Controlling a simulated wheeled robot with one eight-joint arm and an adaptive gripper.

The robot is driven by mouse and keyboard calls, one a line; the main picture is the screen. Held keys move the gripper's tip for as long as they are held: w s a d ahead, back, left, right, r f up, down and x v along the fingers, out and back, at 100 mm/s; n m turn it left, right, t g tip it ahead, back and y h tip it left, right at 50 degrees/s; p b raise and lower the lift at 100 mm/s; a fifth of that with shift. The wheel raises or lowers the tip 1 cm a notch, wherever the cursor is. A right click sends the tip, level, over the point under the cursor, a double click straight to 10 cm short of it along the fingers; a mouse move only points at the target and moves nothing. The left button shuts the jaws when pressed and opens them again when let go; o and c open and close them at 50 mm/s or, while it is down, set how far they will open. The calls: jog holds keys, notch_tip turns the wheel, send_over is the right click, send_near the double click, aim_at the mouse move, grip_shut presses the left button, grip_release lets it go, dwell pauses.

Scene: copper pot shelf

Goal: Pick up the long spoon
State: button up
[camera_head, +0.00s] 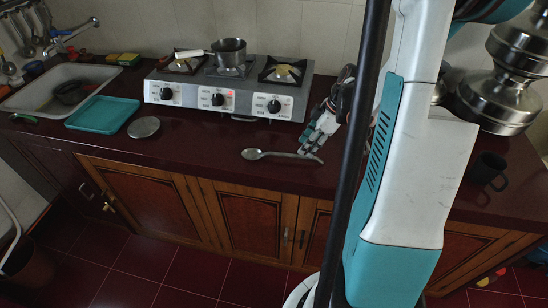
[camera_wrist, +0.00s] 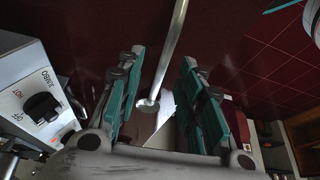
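The long metal spoon (camera_head: 256,154) lies on the dark red counter in front of the stove, its bowl to the left and its handle running right under my gripper (camera_head: 311,143). In the wrist view my gripper (camera_wrist: 161,62) is open, with a teal-padded finger on each side. The spoon's handle (camera_wrist: 170,55) runs between the two fingers, with a gap on both sides. The rounded handle end shows between the fingers, near the palm. The bowl is out of the wrist view.
The gas stove (camera_head: 227,90) with a small pot (camera_head: 230,52) stands behind the spoon. A round metal lid (camera_head: 144,127) and teal tray (camera_head: 103,114) are to the left. A dark mug (camera_head: 487,170) is at the right. Counter around the spoon is clear.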

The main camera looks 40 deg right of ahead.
aim_at(300, 156)
jog(key=b+x, duration=0.2)
jog(key=x, duration=0.2)
jog(key=shift+s+a+f, duration=0.1)
jog(key=shift+a+f, duration=0.2)
jog(key=shift+f, duration=0.05)
jog(key=shift+r, duration=0.1)
jog(key=shift+c, duration=0.3)
grip_shut()
jog(key=shift+r, duration=0.1)
